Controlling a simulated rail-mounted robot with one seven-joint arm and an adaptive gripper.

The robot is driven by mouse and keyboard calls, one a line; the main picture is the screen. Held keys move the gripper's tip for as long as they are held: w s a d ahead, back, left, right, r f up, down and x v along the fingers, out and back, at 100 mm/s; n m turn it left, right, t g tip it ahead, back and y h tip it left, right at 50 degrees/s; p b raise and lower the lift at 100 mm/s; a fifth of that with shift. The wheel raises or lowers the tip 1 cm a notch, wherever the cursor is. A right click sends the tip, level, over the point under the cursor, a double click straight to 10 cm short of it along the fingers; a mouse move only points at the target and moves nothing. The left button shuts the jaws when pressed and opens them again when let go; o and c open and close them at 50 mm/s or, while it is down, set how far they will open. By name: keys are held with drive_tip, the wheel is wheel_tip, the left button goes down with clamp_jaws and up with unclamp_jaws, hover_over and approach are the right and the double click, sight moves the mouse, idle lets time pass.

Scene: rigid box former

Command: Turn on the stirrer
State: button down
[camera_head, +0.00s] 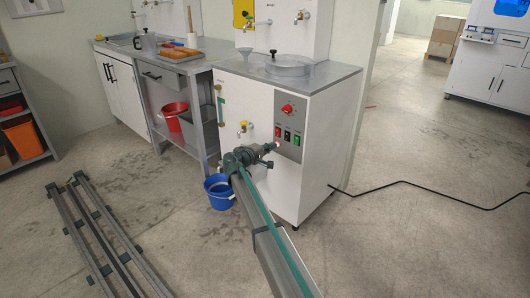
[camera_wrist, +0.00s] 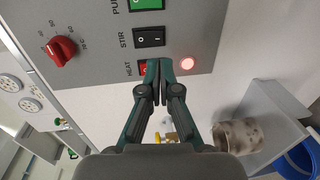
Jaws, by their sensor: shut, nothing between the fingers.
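The stirrer switch is a black rocker labelled STIR (camera_wrist: 149,37) in the wrist view, in the middle of a grey control panel (camera_wrist: 105,62). In the head view the black switch (camera_head: 287,135) sits between a red and a green one on the white cabinet's panel. My gripper (camera_wrist: 160,69) is shut and empty. Its fingertips appear in front of the panel beside the red HEAT switch (camera_wrist: 143,69), partly covering it, below the STIR switch in the picture. I cannot tell whether they touch the panel. In the head view my gripper (camera_head: 270,150) is at the panel's lower left.
A brass tap (camera_head: 243,127) sticks out left of my gripper, above a blue bucket (camera_head: 218,195). A black cable crosses the floor at right.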

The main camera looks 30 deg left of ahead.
sight(286, 140)
drive_tip(key=b+x, duration=0.1)
drive_tip(key=x, duration=0.6)
drive_tip(key=shift+w+d+b, duration=0.1)
drive_tip(key=shift+w+b, duration=0.15)
drive_tip(key=shift+b, duration=0.05)
